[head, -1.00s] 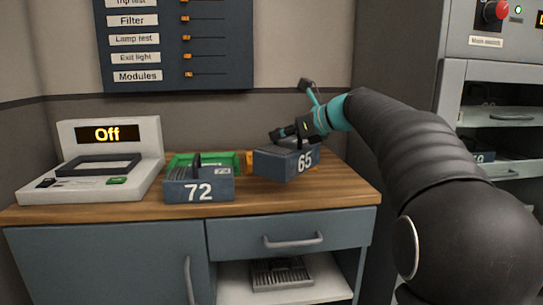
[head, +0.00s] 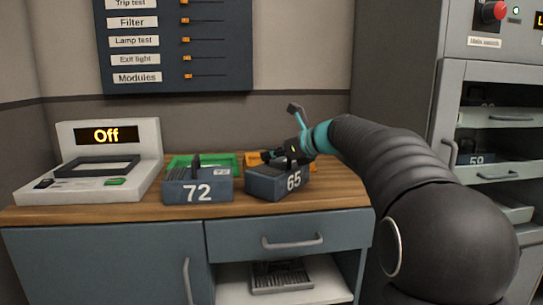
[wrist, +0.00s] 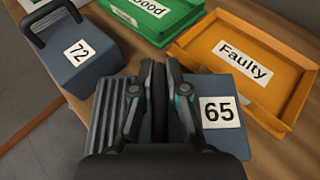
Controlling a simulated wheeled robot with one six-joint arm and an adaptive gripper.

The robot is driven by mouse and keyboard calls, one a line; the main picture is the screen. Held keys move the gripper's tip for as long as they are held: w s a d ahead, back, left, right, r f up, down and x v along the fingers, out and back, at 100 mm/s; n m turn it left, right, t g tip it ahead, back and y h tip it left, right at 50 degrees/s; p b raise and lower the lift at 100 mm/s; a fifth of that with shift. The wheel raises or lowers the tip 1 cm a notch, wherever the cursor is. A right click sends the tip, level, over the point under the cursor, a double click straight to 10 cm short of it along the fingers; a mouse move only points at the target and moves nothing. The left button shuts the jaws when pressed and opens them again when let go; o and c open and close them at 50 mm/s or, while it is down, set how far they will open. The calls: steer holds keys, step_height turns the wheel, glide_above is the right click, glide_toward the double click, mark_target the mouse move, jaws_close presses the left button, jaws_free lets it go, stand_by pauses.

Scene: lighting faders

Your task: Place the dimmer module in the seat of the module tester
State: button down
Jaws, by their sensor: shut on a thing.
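A blue-grey dimmer module labelled 65 (head: 270,187) is at the right part of the wooden counter. My gripper (head: 272,156) is above it, shut on its dark handle; the wrist view shows the fingers (wrist: 160,85) on the handle and the module body (wrist: 218,142) below. I cannot tell whether the module touches the counter. The module tester (head: 140,170) stands at the left end of the counter, its display reading Off. Its seat, a dark rectangular frame (head: 73,168) on the sloped top, looks empty. Another module, labelled 72 (head: 178,192), stands between tester and module 65.
A green Good tray (head: 236,160) lies behind module 72. An orange Faulty tray (wrist: 187,50) lies beyond module 65, partly hidden in the head view. Open shelves (head: 500,122) stand at the right. The counter strip (head: 150,211) in front of the modules is clear.

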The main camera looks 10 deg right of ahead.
steer(key=c, duration=1.6)
jaws_free()
steer(key=shift+f, duration=0.15)
steer(key=shift+c, duration=0.2)
steer(key=o, duration=0.4)
steer(key=shift+o, duration=0.2)
steer(key=shift+s+d+r, duration=0.15)
steer(key=shift+r, duration=0.1)
steer(key=v, duration=1.1)
steer(key=shift+s+d, duration=0.2)
steer(key=shift+s, duration=0.05)
